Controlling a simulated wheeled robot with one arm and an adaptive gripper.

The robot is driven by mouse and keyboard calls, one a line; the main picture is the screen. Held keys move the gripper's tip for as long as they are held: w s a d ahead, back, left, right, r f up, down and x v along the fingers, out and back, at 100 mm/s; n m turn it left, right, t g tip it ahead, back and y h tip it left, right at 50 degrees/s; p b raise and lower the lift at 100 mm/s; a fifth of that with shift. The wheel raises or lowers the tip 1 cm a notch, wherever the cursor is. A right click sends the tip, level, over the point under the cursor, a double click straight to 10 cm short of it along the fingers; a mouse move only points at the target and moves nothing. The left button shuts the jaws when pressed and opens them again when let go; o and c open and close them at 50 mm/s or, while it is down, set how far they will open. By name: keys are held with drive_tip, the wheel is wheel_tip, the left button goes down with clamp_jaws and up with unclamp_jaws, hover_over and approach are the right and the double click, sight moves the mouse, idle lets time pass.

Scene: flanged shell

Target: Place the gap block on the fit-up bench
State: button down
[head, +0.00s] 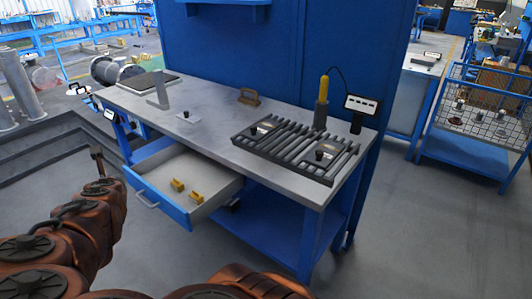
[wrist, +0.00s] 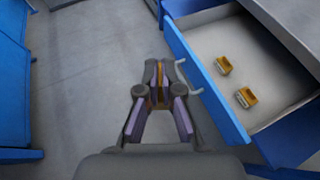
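Two yellow blocks with grey parts, which look like gap blocks, lie in the open drawer (head: 222,186): one at the back left (head: 178,185), one nearer the front (head: 194,197). In the wrist view, they appear as an upper block (wrist: 223,65) and a lower block (wrist: 245,97). The fit-up bench (head: 212,118) has a grey top above this drawer. My gripper (wrist: 160,70) is outside the drawer, left of its handle in the wrist view, above the floor. Its fingers look closed together; a thin orange strip shows between them, and I cannot tell what it is.
The drawer handle (wrist: 187,76) sticks out near my gripper. The bench top carries a slotted dark rack (head: 290,148), a yellow-handled tool (head: 322,100), a small display (head: 361,106), a wooden-handled piece (head: 249,97) and a grey angle bracket (head: 160,92).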

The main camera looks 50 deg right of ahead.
drive_tip(key=s+d+f+m+g+h+b, duration=0.1)
drive_tip(key=d+m+g+h+b, duration=0.15)
drive_tip(key=d, duration=0.65)
drive_tip(key=s+d+f+m+g+h+b, duration=0.1)
drive_tip(key=s+d+f+m+h, duration=0.15)
drive_tip(key=d, duration=0.55)
drive_tip(key=s+d+r+m+g+h, duration=0.1)
drive_tip(key=s+d+r+m+g, duration=0.2)
drive_tip(key=d, duration=0.4)
drive_tip(key=s+d+r+m+g+h, duration=0.1)
drive_tip(key=s+d+m+g+h, duration=0.15)
drive_tip(key=s+d, duration=0.35)
drive_tip(key=s+d+r+m+g+h, duration=0.1)
drive_tip(key=s+d+r+m+g, duration=0.15)
drive_tip(key=d, duration=0.55)
drive_tip(key=shift+y, duration=0.25)
drive_tip(key=s+d, duration=0.1)
drive_tip(key=d, duration=0.4)
drive_tip(key=s+d+f, duration=0.1)
drive_tip(key=s+d, duration=0.1)
drive_tip(key=d, duration=0.3)
drive_tip(key=s+d, duration=0.1)
drive_tip(key=d, duration=0.4)
drive_tip(key=shift+s+d+f, duration=0.1)
drive_tip(key=shift+s+f, duration=0.15)
drive_tip(key=shift+f, duration=0.15)
drive_tip(key=shift+f+m+b, duration=0.3)
drive_tip(key=shift+f+b, duration=0.05)
drive_tip(key=shift+f, duration=1.3)
